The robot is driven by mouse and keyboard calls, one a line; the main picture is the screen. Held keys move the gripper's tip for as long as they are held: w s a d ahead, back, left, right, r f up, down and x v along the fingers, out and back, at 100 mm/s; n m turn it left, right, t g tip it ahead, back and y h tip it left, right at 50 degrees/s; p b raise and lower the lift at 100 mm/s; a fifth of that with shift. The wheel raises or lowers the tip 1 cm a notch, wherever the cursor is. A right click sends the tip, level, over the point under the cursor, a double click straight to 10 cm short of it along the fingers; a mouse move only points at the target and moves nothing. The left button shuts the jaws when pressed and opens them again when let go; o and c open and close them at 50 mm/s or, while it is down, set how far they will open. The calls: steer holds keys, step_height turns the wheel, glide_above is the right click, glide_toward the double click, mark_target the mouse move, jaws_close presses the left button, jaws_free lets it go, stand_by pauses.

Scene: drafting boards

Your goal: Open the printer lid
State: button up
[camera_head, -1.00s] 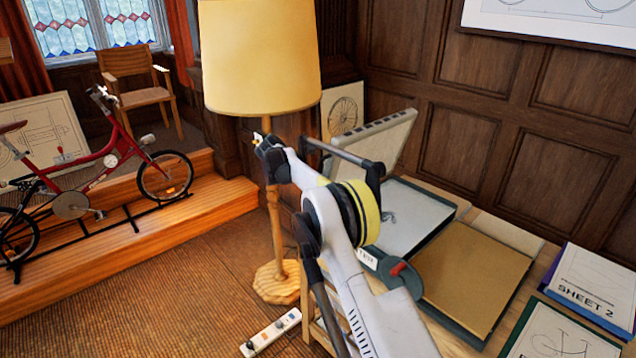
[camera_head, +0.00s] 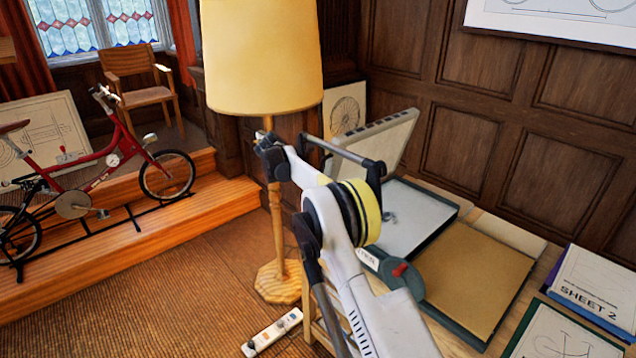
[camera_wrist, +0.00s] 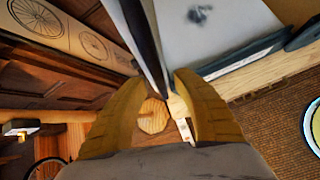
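The printer's pale lid (camera_head: 382,145) stands raised and tilted at the back of the printer in the head view. The printer body (camera_head: 452,212) has a dark rim around a pale bed (camera_head: 415,212), with a small grey mark on it. In the wrist view, my gripper (camera_wrist: 162,84) has two yellow fingers standing apart. A dark strip, apparently the lid's edge (camera_wrist: 147,45), runs down between the fingertips, close to the right one; contact is unclear. The pale bed also shows in the wrist view (camera_wrist: 225,28). My arm hides the fingers in the head view.
A floor lamp (camera_head: 262,60) stands close behind my arm. A dark-edged tray with a brown surface (camera_head: 470,275) lies right of the printer. A red knob (camera_head: 400,270) is beside my arm. A power strip (camera_head: 270,333) lies on the floor.

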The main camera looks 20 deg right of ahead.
steer(key=v, duration=1.1)
steer(key=shift+d, duration=0.1)
steer(key=shift+s, duration=0.1)
steer(key=s+a+r+m+t+y+b, duration=0.15)
steer(key=s+r+m, duration=0.25)
steer(key=s, duration=0.7)
steer(key=s+a+r+m+y+b, duration=0.25)
steer(key=s+r+m, duration=0.25)
steer(key=s, duration=0.7)
steer(key=s+a+f+m+t+y+b, duration=0.1)
steer(key=s+f+m, duration=0.3)
steer(key=s, duration=0.9)
steer(key=s+a+f+m+t+y+b, duration=0.1)
steer(key=s+a+f+m+y, duration=0.2)
steer(key=s+f, duration=0.6)
steer(key=s+a+m, duration=0.1)
steer(key=s+m, duration=0.1)
steer(key=s, duration=0.1)
steer(key=shift+s+m, duration=0.3)
steer(key=shift+s, duration=0.1)
